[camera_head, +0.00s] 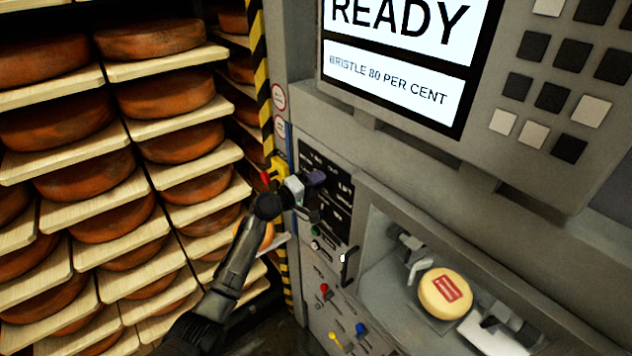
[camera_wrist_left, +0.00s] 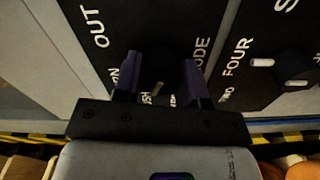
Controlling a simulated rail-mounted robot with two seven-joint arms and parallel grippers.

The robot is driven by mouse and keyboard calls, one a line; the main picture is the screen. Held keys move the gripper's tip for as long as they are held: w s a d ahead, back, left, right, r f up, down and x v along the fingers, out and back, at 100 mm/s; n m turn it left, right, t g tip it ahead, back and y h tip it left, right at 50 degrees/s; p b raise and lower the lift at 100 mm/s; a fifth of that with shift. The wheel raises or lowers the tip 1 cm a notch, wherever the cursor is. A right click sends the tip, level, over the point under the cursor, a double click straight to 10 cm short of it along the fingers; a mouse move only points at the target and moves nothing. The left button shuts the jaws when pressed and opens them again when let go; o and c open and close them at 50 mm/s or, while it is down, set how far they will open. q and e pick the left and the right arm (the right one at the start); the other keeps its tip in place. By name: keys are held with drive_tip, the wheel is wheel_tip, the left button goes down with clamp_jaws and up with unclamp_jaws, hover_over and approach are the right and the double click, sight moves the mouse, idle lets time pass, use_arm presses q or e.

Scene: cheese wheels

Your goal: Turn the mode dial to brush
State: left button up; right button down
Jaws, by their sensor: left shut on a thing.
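The mode dial (camera_wrist_left: 160,72) is a dark knob on a black label plate, seen in the left wrist view between my left gripper's purple fingers. My left gripper (camera_wrist_left: 160,85) is shut on it, one finger on each side. Letters around it read OUT and parts of other words, among them ODE and SH; the fingers cover the rest. A small pale mark shows at the dial's near edge. In the head view my left gripper (camera_head: 316,178) reaches the black control panel (camera_head: 341,190) and hides the dial. My right gripper is not in view.
A second dial (camera_wrist_left: 294,66) marked FOUR sits to the right in the wrist view. A screen (camera_head: 400,60) reads READY and BRISTLE 80 PER CENT. A pale cheese wheel (camera_head: 445,294) sits in the machine's recess. Shelves of orange wheels (camera_head: 165,95) stand at left.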

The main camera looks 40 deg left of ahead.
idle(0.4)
use_arm(q)
drive_tip(key=o, duration=0.9)
drive_tip(key=shift+s, duration=0.1)
drive_tip(key=b+v, duration=0.2)
drive_tip(key=v, duration=1.1)
drive_tip(key=shift+s+b, duration=0.35)
drive_tip(key=shift+b, duration=0.05)
